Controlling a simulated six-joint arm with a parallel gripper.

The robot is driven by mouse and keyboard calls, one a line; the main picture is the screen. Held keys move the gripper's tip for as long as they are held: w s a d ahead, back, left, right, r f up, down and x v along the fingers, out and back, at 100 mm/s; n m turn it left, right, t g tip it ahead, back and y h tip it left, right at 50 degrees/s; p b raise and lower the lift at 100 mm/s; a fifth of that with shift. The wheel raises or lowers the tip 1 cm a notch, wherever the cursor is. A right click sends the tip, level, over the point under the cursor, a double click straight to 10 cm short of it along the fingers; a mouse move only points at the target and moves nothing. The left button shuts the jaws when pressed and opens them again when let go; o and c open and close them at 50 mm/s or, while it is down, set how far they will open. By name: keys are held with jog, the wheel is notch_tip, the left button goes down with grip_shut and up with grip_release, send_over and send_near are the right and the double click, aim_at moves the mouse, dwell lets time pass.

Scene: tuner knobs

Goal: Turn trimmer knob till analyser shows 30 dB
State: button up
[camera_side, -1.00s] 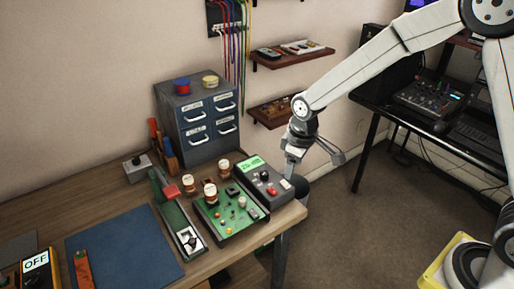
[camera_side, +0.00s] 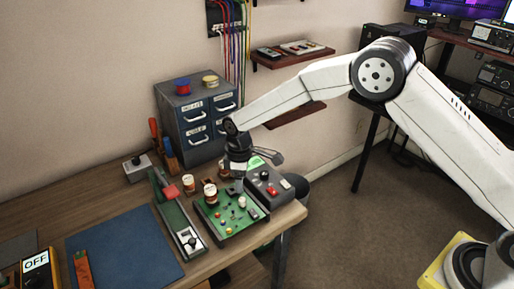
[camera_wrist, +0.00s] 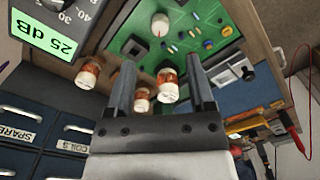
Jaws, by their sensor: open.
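The analyser (camera_side: 270,186) is a dark box at the right of the bench. Its green display (camera_wrist: 62,42) reads 25 dB in the wrist view. Beside it is a green circuit board (camera_side: 230,222). I cannot tell for certain which is the trimmer knob. My gripper (camera_side: 238,186) is open above the board's rear part, pointing down. In the wrist view my gripper (camera_wrist: 160,64) has coil parts showing between and below its fingers, apparently ungripped.
A blue drawer cabinet (camera_side: 197,125) stands behind the board. Wall shelves (camera_side: 292,55) are at the back right.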

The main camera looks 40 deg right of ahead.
aim_at(242, 199)
jog(key=shift+f, duration=0.1)
jog(key=shift+f, duration=3.75)
grip_shut()
